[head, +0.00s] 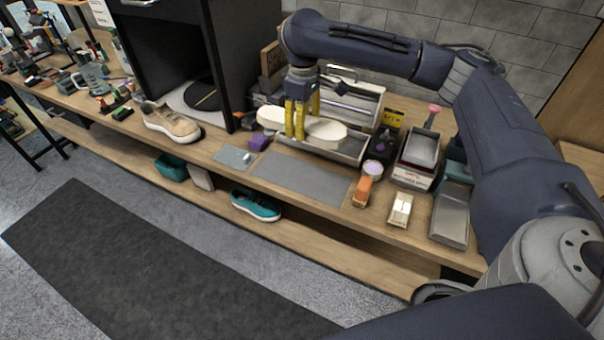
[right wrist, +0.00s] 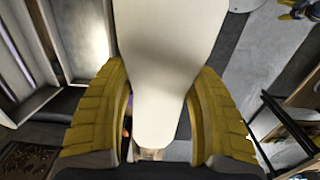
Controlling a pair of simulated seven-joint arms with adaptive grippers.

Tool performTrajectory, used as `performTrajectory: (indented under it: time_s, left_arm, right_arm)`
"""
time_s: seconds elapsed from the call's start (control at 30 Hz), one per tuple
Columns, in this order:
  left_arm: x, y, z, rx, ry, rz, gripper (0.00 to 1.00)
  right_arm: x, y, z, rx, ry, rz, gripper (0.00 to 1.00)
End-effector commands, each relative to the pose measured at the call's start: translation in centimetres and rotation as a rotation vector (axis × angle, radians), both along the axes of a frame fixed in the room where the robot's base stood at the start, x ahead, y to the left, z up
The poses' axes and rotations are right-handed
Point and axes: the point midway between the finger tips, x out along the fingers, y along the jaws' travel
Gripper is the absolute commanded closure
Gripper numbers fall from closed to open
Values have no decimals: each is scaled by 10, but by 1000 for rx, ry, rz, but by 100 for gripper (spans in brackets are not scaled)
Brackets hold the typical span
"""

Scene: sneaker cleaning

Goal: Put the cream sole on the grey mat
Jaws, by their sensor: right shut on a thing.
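The cream sole (head: 327,132) is held roughly level above the open metal tray (head: 350,158) at the back of the bench. My right gripper (head: 295,130) points down with its yellow fingers shut on the sole's left part. In the right wrist view the pale sole (right wrist: 168,50) lies between the two yellow fingers of the gripper (right wrist: 160,95). The flat grey mat (head: 300,178) lies bare on the bench, in front of the tray and the held sole. My left gripper is not in view.
A beige sneaker (head: 170,122) stands at the left on the bench. A small blue-grey pad (head: 233,157) and purple block (head: 259,142) lie left of the mat. An orange-topped brush (head: 362,192) stands at its right end. A teal shoe (head: 256,205) sits on the lower shelf.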

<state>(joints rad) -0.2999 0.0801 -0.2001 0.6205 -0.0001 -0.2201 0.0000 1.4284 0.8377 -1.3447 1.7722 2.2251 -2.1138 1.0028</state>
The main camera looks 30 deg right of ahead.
Motion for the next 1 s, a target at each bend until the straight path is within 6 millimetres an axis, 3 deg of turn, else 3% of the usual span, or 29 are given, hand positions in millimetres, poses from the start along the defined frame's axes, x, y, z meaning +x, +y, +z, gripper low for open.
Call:
performTrajectory:
  time_s: [0.6,0.8,1.0]
  left_arm:
    - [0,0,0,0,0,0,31]
    - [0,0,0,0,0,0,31]
    - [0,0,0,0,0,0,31]
  right_arm:
    - [-1,0,-118,3,5,-3,73]
    - [0,0,-141,1,2,-2,73]
    - [0,0,-149,1,1,-1,73]
